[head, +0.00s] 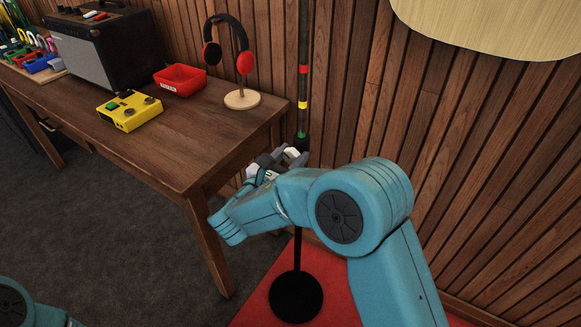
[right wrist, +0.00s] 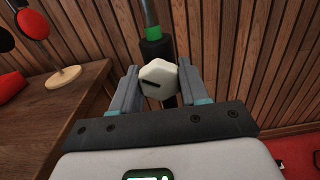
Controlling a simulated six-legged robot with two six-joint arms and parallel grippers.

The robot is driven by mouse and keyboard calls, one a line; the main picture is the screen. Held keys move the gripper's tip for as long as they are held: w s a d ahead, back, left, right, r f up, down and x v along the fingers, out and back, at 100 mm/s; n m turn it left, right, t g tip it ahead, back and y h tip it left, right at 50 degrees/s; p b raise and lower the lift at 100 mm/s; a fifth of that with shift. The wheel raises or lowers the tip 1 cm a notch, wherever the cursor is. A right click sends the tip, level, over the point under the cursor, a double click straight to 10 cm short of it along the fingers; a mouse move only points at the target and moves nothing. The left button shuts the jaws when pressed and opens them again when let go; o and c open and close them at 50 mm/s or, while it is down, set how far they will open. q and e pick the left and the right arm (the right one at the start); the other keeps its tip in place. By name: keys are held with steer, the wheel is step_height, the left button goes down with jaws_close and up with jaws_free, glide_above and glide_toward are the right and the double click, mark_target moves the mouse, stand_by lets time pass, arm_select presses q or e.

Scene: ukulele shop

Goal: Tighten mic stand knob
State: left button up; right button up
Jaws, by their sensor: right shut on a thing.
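The mic stand (head: 304,85) stands upright by the slatted wall, with red, yellow and green bands on its upper pole and a round black base (head: 296,297). Its white faceted knob (right wrist: 158,77) with a dark line on its face sits at the black clutch (right wrist: 157,48), just below the green band. My right gripper (head: 288,158) reaches the stand at clutch height. In the right wrist view its two fingers (right wrist: 158,86) are shut on the knob, one at each side. My left gripper is out of view.
A wooden table (head: 190,142) is close on the left of my right gripper. It holds a headphone stand (head: 242,99), a red bin (head: 180,80), a yellow pedal (head: 130,112) and an amplifier (head: 105,50). A red mat (head: 262,312) lies under the stand.

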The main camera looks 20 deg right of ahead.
steer(key=shift+m, duration=0.4)
steer(key=o, duration=1)
steer(key=shift+w+d, duration=0.1)
steer(key=shift+o, duration=0.2)
